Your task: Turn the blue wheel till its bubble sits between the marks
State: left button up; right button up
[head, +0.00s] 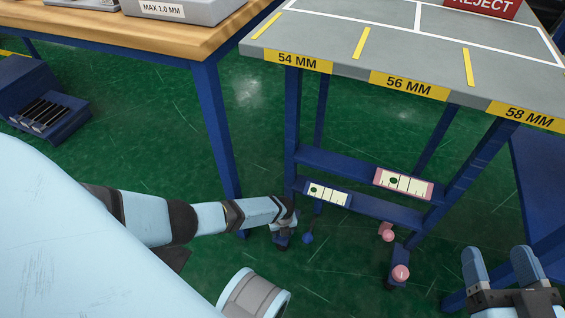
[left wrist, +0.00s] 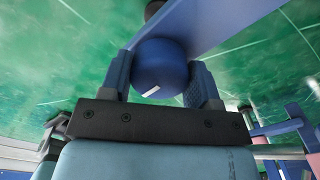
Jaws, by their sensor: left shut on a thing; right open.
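My left gripper (left wrist: 161,78) is shut on the blue wheel (left wrist: 158,62), one finger on each side, with a small white mark on the wheel's face. My right gripper (head: 499,264) is open and empty at the lower right.
A pink-framed level (head: 416,186) is on the crossbar to the right, above pink wheels (head: 401,272). A small blue knob (head: 307,238) is beside my left gripper. The grey sorting table (head: 400,40) stands above, with a wooden bench (head: 90,32) at the left.

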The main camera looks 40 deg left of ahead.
pick_arm(q)
jog(key=n, duration=0.5)
jog(key=shift+s+p, duration=0.1)
jog(key=shift+p, duration=0.2)
jog(key=n, duration=0.2)
jog(key=shift+n, duration=0.4)
jog(key=n+p, duration=0.1)
jog(key=n, duration=0.3)
jog(key=shift+d+n, duration=0.1)
jog(key=shift+n, duration=0.2)
jog(key=n, duration=0.2)
jog(key=shift+n+p, duration=0.3)
jog(key=shift+p, duration=0.05)
jog(key=n, duration=0.3)
jog(key=shift+n, duration=0.3)
jog(key=n, duration=0.3)
jog(key=shift+p, duration=0.4)
jog(key=shift+n, duration=1.5)
pick_arm(e)
jog(key=shift+s+a+f+m+g+h, duration=0.15)
jog(key=shift+s+a+m+g, duration=0.2)
jog(key=shift+m, duration=0.2)
jog(key=shift+s+a+f+m+g+h, duration=0.15)
jog(key=shift+s+m+g, duration=0.1)
jog(key=shift+s+m, duration=0.25)
jog(key=shift+r, duration=0.1)
